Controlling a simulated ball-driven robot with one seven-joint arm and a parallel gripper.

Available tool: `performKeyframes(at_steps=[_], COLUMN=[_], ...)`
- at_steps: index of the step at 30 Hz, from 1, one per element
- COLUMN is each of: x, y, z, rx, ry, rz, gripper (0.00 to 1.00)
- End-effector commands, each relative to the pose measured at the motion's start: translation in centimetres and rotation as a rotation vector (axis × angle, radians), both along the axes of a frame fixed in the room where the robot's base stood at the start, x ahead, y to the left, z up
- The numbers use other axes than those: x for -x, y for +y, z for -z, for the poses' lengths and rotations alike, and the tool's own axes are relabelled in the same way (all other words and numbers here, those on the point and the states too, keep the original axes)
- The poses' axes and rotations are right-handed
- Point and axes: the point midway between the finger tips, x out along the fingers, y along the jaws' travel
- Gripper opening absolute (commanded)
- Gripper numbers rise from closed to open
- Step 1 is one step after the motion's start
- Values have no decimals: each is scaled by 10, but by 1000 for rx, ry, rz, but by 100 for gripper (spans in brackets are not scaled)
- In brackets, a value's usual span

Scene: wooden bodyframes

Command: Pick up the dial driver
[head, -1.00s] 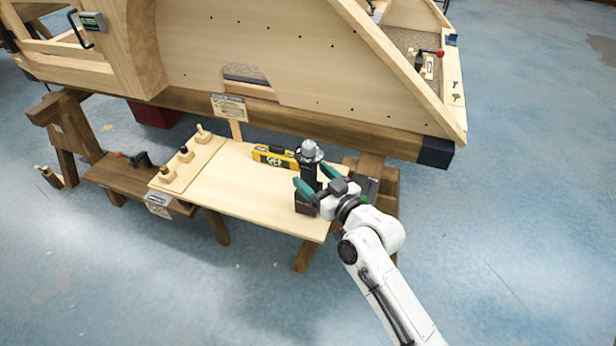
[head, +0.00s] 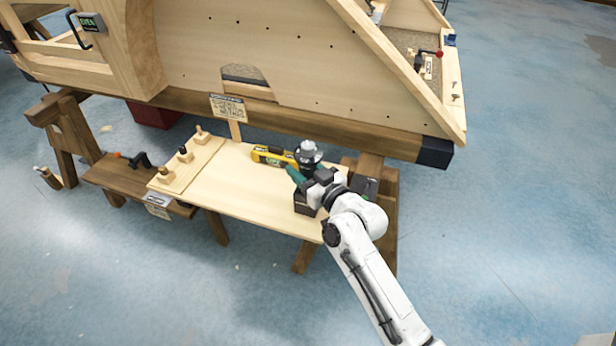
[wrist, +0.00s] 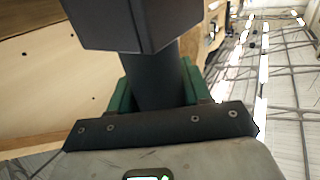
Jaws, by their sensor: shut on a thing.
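The dial driver (head: 308,154) stands upright at the right part of the low wooden bench, with a grey dial head on top and a dark body. My gripper (head: 303,178) reaches it from the lower right, and its green fingers are shut on the dark body below the head. In the wrist view the dark shaft of the dial driver (wrist: 158,82) runs between the green fingers (wrist: 160,92), with a wide dark block above it. The driver's lower end is partly hidden by my gripper, with a dark base (head: 303,204) below it.
A board with several pegs (head: 184,160) is at the bench's left. A dark box (head: 364,186) is right of the driver. The large wooden frame (head: 290,60) overhangs behind. The bench front (head: 235,200) is clear.

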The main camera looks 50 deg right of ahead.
Motion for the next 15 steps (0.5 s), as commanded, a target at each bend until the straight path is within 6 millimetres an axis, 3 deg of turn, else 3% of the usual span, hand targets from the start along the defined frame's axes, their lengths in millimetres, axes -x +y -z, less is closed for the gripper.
performKeyframes(at_steps=[8, 15], x=[0, 0], y=[0, 0], z=[0, -4], rx=[0, 2], ry=[0, -6], rz=[0, 1], gripper=[9, 9])
